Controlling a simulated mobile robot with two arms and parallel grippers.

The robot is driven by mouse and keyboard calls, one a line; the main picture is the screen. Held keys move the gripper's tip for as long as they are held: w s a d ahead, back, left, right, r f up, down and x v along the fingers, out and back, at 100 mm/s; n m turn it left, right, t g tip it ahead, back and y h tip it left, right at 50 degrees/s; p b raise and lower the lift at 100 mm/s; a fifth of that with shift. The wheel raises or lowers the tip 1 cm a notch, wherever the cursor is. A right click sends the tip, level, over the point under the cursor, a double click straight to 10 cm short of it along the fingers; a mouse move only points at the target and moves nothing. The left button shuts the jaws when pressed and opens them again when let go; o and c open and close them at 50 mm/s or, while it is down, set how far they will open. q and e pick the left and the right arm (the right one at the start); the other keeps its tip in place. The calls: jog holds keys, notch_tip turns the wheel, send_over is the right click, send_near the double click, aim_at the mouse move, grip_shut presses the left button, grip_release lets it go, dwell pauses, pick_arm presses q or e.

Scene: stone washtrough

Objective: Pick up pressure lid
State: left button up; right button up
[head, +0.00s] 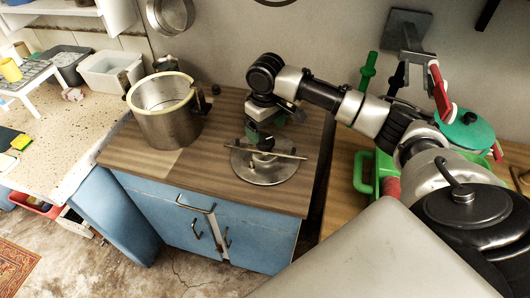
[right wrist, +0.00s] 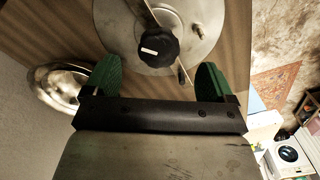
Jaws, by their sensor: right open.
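The pressure lid (head: 272,169) is a round metal disc with a bar across it, lying on the wooden top of the blue cabinet. In the right wrist view the lid (right wrist: 205,22) shows at the top, with a black knob (right wrist: 158,47) at its middle. My right gripper (head: 262,140) is above the lid in the head view. In the right wrist view its two green fingertips (right wrist: 158,80) are apart, one on each side of the lower part of the lid, with nothing held between them. I cannot tell whether they touch the lid. My left gripper is not in view.
An open steel pot (head: 165,122) with dark side handles stands left of the lid on the wooden top (head: 215,155). White and grey tubs (head: 112,72) stand further left. A green crate (head: 364,174) is to the right. Bare wood lies between pot and lid.

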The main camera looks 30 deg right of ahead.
aim_at(265, 140)
jog(key=shift+s+f, duration=0.15)
jog(key=shift+f, duration=1.05)
jog(key=f, duration=0.3)
jog(key=shift+w+f, duration=0.35)
jog(key=shift+f, duration=0.55)
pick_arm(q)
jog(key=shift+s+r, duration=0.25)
pick_arm(e)
jog(key=shift+r, duration=0.1)
grip_shut()
